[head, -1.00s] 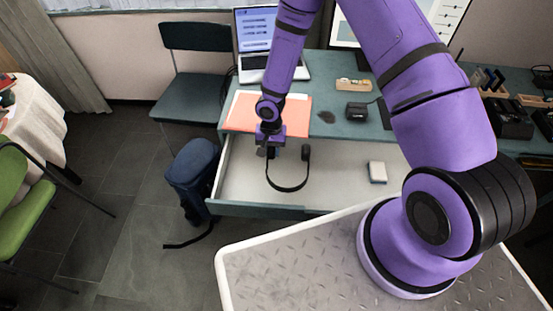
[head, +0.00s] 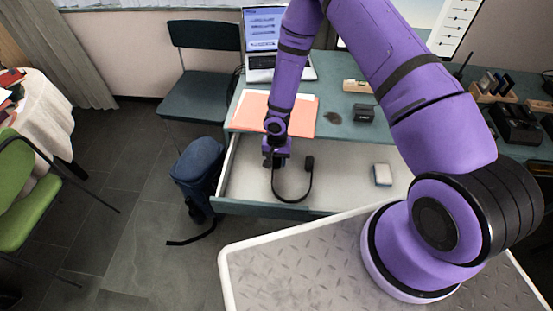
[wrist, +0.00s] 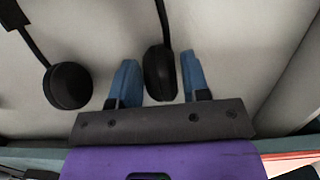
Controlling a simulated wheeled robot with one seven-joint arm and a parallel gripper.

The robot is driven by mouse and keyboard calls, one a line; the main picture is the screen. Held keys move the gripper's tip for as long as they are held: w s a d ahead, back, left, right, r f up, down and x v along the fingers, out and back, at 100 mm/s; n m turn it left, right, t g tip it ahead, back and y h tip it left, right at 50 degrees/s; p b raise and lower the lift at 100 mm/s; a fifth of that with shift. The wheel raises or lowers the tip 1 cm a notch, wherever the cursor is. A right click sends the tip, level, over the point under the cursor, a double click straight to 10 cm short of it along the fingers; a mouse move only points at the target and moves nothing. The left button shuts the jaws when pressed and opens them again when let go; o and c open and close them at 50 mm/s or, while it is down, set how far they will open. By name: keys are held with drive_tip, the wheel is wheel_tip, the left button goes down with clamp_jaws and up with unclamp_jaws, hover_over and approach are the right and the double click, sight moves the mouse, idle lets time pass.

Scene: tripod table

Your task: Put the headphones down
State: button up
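The black headphones (head: 292,198) are inside the open drawer (head: 236,184), with the headband curving toward the drawer's front. In the wrist view one ear cup (wrist: 160,73) sits between the two blue fingers of my gripper (wrist: 161,82), with only slim gaps showing beside it. My gripper (head: 275,160) is low over the drawer's left part, closed around this cup. The other ear cup (wrist: 68,86) is free, left of the fingers. I cannot tell whether the headphones touch the drawer floor.
The orange folder (head: 302,118) lies on the desk behind. A blue backpack (head: 196,168) stands on the floor at left. The drawer floor between headphones and box is clear.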

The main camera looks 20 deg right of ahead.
drive_tip(key=shift+o, duration=0.9)
drive_tip(key=shift+r, duration=0.1)
drive_tip(key=s+d+r+n+t+h, duration=0.1)
drive_tip(key=d+r, duration=0.2)
drive_tip(key=r, duration=1.1)
drive_tip(key=d+r+t+h, duration=0.1)
drive_tip(key=d+r, duration=0.3)
drive_tip(key=r, duration=1.1)
drive_tip(key=s+d+r+n+t, duration=0.1)
drive_tip(key=d+r, duration=0.2)
drive_tip(key=r, duration=1.1)
drive_tip(key=s+d+r+n+t, duration=0.1)
drive_tip(key=s+r, duration=0.7)
drive_tip(key=s, duration=0.3)
drive_tip(key=s+d+r+n+t+y, duration=0.1)
drive_tip(key=s+d+r+t, duration=0.1)
drive_tip(key=s+r, duration=0.6)
drive_tip(key=s, duration=0.4)
drive_tip(key=shift+d+r, duration=0.3)
drive_tip(key=shift+r, duration=0.05)
